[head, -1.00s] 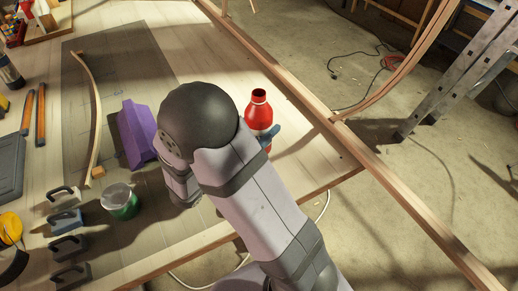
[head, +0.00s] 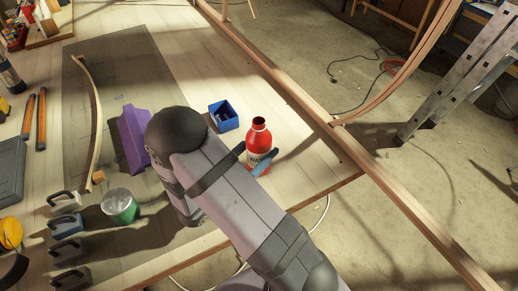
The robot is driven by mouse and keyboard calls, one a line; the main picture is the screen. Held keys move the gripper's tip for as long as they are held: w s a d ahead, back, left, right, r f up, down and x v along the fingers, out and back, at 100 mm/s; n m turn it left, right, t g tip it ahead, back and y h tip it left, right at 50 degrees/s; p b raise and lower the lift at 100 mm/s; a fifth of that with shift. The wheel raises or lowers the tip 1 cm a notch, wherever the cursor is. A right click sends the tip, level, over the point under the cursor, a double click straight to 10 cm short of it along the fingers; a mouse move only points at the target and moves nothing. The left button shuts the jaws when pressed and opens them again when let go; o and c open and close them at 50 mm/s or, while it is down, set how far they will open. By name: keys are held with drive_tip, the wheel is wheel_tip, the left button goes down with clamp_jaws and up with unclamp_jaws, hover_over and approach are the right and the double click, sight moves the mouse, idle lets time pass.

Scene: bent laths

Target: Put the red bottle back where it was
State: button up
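The red bottle (head: 258,139), with a white label band and an open-looking red top, stands upright near the right edge of the wooden table. My gripper (head: 257,158) is at its lower part. One blue-grey finger shows across the bottle's right front, and the gripper appears shut on it. The other finger and the gripper's body are mostly hidden behind my arm. I cannot tell whether the bottle's base touches the table.
A blue box (head: 224,115) with something dark inside stands behind and left of the bottle. The tabletop (head: 300,165) right of the bottle is bare.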

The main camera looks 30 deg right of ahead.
drive_tip(key=shift+f, duration=0.25)
drive_tip(key=shift+f, duration=0.1)
drive_tip(key=o, duration=1.2)
drive_tip(key=shift+r, duration=0.3)
drive_tip(key=shift+s+a+f, duration=0.1)
drive_tip(key=shift+a+f, duration=0.05)
drive_tip(key=shift+a, duration=0.15)
drive_tip(key=b+v, duration=0.2)
drive_tip(key=v, duration=0.9)
drive_tip(key=shift+s+a+b, duration=0.1)
drive_tip(key=shift+a+b, duration=0.15)
drive_tip(key=shift+b, duration=0.15)
